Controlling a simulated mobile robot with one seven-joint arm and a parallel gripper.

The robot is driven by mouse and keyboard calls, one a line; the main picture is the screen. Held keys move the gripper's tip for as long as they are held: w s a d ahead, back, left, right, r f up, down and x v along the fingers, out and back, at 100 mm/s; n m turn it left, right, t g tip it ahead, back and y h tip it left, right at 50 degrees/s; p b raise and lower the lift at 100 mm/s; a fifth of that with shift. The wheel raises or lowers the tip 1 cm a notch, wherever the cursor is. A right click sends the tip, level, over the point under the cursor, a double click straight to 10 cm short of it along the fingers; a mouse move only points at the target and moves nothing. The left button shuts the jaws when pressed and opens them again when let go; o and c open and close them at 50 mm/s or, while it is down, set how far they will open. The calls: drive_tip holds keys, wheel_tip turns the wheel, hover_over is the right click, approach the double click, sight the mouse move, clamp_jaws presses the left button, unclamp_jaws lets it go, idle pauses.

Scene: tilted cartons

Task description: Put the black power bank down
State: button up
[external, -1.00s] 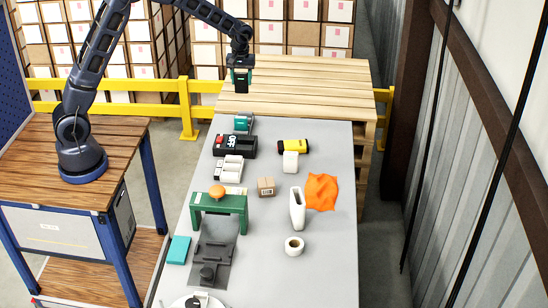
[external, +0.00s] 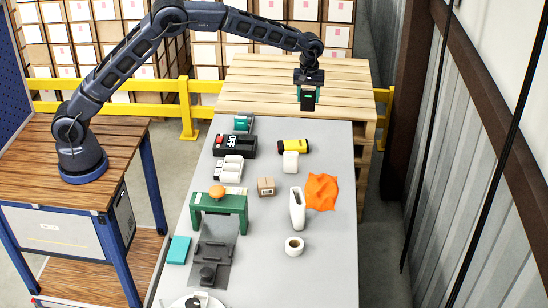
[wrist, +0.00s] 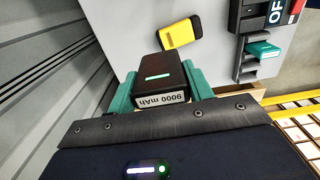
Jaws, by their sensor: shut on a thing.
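The black power bank (wrist: 160,77) is in the wrist view, with a white end label reading "9000 mAh" and a small teal mark on its face. My gripper (wrist: 162,88) is shut on it, with a teal finger on each side. In the external view my gripper (external: 307,100) holds the dark power bank (external: 307,101) in the air above the wooden pallet stack, near the far end of the grey table (external: 335,270). The bank is clear of any surface in the external view.
The pallet stack (external: 260,75) has a bare top. On the table's far part are a yellow-and-black device (external: 294,146), a white object (external: 290,162), a black OFF switch box (external: 236,147) and a teal item (external: 242,122). The table's far right corner is free.

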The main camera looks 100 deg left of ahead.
drive_tip(key=w+d, duration=0.7)
drive_tip(key=d, duration=0.1)
wheel_tip(320, 180, down, 20)
drive_tip(key=shift+s+d+f, duration=0.1)
drive_tip(key=shift+f, duration=0.15)
drive_tip(key=shift+f, duration=0.15)
drive_tip(key=o, duration=1.1)
